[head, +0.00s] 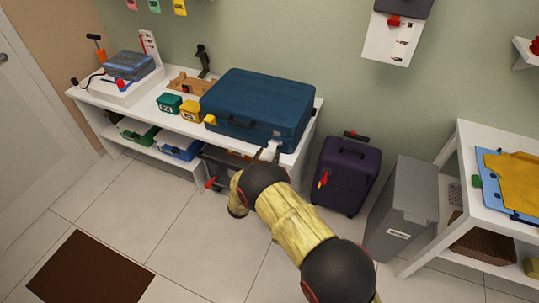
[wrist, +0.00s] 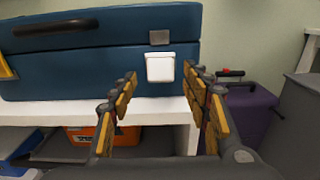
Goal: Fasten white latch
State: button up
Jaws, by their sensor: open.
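The white latch (wrist: 160,68) is a small white plate on the front of the blue suitcase (wrist: 100,75), near its right end, below a grey metal catch (wrist: 159,37). In the head view the white latch (head: 272,147) shows just beyond my gripper's tips. The suitcase (head: 262,100) lies flat with its lid down on the white bench. My gripper (wrist: 158,90) is open and empty. Its two fingers point toward the suitcase front, with the latch between them in the picture. I cannot tell whether a finger touches it.
The white bench (wrist: 150,112) runs under the suitcase, with an orange box (wrist: 90,135) on the shelf below. A yellow latch (head: 210,119) is at the suitcase's left. A purple suitcase (head: 345,172) and grey bin (head: 400,205) stand to the right.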

jog(key=shift+x, duration=0.9)
jog(key=shift+c, duration=1.4)
jog(key=shift+r, duration=0.1)
jog(key=c, duration=0.9)
